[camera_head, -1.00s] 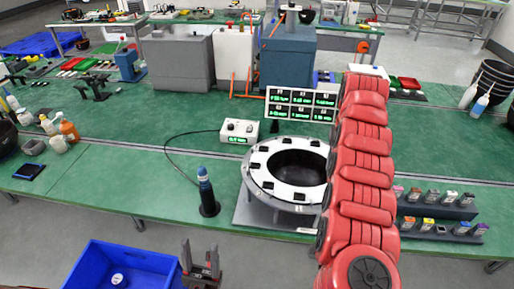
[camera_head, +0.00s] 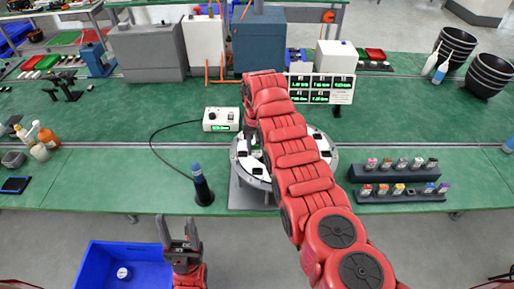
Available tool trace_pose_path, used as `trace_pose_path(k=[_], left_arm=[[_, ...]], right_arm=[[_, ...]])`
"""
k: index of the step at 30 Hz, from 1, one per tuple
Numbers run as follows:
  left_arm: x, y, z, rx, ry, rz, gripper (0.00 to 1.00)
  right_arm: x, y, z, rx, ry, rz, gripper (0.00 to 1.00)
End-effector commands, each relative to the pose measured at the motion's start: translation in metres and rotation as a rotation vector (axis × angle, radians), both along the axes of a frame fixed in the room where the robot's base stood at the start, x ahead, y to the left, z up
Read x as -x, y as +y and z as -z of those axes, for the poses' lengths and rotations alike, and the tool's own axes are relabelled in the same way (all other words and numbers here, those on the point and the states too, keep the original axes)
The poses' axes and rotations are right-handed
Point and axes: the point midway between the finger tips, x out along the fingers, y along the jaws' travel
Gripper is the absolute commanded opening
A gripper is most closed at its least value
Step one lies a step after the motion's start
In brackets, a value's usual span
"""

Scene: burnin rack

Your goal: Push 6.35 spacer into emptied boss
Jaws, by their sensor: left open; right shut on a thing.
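The round fixture (camera_head: 333,155), a white ring with dark bosses on a grey base plate, stands at the front of the green bench, partly hidden by my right arm. My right gripper (camera_head: 250,137) points down at the ring's upper left part. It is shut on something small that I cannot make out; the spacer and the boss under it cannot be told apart. My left gripper (camera_head: 179,236) is open and empty, in front of the bench beside the blue bin.
A blue-tipped tool (camera_head: 202,187) stands left of the fixture. A control box (camera_head: 221,119) with a green readout and a display board (camera_head: 322,88) stand behind. Racks of small coloured-top containers (camera_head: 394,174) lie right. A blue bin (camera_head: 98,262) holds a small round item.

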Motion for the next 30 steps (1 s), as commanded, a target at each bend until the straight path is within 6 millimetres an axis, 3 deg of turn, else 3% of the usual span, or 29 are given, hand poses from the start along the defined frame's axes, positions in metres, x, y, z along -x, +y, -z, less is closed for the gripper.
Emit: trace_pose_path(k=[18,30], left_arm=[[0.000,0.000,0.035,0.000,0.000,0.000,0.57],[0.000,0.000,0.037,0.000,0.000,0.000,0.57]], right_arm=[[0.000,-0.001,0.055,0.000,0.000,0.000,0.00],[0.000,-0.001,0.058,0.000,-0.001,0.000,0.00]])
